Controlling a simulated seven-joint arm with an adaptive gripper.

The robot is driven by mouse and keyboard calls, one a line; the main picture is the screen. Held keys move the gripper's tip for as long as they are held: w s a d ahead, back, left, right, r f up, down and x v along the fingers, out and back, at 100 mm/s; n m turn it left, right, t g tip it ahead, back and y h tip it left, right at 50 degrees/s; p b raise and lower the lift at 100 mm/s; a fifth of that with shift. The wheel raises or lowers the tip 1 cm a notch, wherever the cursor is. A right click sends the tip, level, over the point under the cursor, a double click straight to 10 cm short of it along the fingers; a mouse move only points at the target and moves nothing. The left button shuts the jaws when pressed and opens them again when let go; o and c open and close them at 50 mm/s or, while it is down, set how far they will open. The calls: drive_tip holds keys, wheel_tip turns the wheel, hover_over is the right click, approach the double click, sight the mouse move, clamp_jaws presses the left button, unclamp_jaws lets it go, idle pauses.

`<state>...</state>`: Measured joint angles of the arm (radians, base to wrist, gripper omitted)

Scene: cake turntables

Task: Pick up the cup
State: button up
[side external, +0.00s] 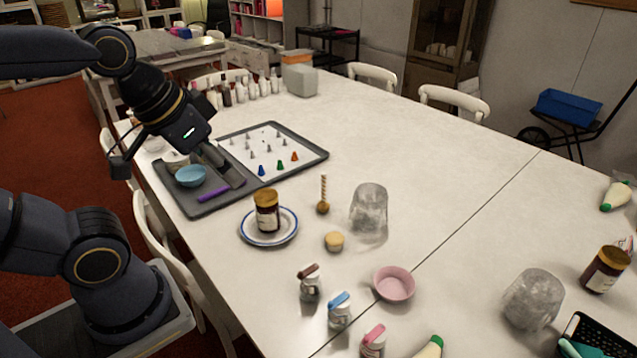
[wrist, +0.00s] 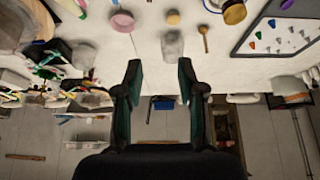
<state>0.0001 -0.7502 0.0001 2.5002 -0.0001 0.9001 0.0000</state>
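A clear, greyish glass cup (side external: 369,208) stands on the white table right of the honey dipper; it also shows in the wrist view (wrist: 172,47), beyond my fingers. A second similar glass (side external: 532,298) is at the right front of the table. My gripper (side external: 226,170) is above the grey tray, well to the left of the nearer glass and apart from it. In the wrist view my gripper (wrist: 158,76) has its two fingers spread wide with nothing between them. In the side view the fingertips are hard to make out.
A tray (side external: 192,211) holds a blue bowl (side external: 190,176) and game pieces. A jar (side external: 267,212) on a plate (side external: 291,235), honey dipper (side external: 323,207), muffin (side external: 334,241), pink bowl (side external: 394,283) and small shakers surround the nearer glass.

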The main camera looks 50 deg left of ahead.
drive_tip(key=o, duration=1.2)
